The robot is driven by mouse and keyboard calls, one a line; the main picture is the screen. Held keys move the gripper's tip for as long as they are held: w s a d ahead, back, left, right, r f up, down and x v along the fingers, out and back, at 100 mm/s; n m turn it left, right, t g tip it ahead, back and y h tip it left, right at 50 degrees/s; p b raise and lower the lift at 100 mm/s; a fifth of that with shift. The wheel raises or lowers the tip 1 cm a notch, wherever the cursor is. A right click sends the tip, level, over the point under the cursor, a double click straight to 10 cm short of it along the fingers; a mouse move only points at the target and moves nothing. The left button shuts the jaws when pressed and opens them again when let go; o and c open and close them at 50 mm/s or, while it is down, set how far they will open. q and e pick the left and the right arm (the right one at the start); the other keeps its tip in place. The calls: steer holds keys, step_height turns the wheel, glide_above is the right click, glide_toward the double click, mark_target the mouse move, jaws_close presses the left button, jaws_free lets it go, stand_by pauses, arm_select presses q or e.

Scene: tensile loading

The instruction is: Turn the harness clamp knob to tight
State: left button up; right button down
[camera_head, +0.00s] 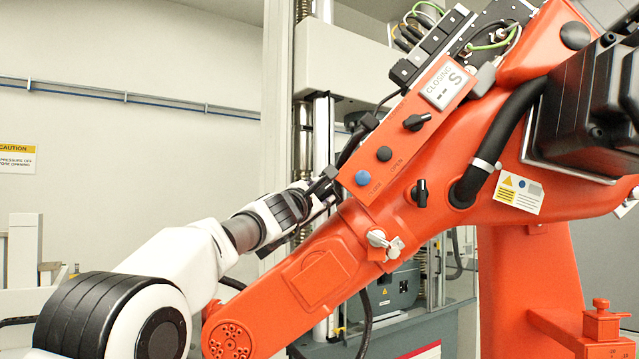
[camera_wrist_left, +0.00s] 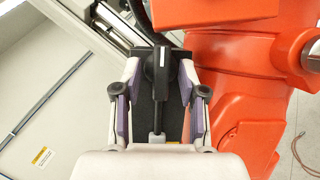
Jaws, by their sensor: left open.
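In the left wrist view a black bar-shaped knob (camera_wrist_left: 161,62) with a small white mark sits on a dark clamp body; I take it to be the harness clamp knob. My left gripper (camera_wrist_left: 160,110) is open, with one purple-padded finger on each side of the knob and gaps between. The knob's setting is not readable there. My right gripper is not in view.
The large orange arm (camera_head: 330,262) fills the middle and right. A silver key-like switch (camera_head: 383,243) sits below. A metal column (camera_head: 303,130) stands behind.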

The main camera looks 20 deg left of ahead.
arm_select(q)
steer(key=shift+s+d, duration=0.1)
steer(key=shift+s, duration=0.05)
steer(key=shift+c, duration=1)
steer(key=shift+d+r, duration=0.1)
steer(key=shift+d, duration=0.15)
jaws_close()
steer(key=shift+a+r+m+p, duration=0.1)
steer(key=shift+r+m+p, duration=0.15)
steer(key=shift+p, duration=0.2)
steer(key=m+p, duration=0.1)
steer(key=m, duration=0.1)
steer(key=m+g+p, duration=0.1)
steer(key=p, duration=0.1)
steer(key=shift+r+m+h, duration=0.2)
steer(key=shift+m+h, duration=0.15)
steer(key=shift+h, duration=0.05)
steer(key=shift+f+m+g+p, duration=0.2)
steer(key=shift+m+g+p, duration=0.2)
steer(key=shift+m+p, duration=0.3)
steer(key=shift+f, duration=0.15)
steer(key=shift+o, duration=1)
jaws_free()
steer(key=shift+a+f, duration=0.1)
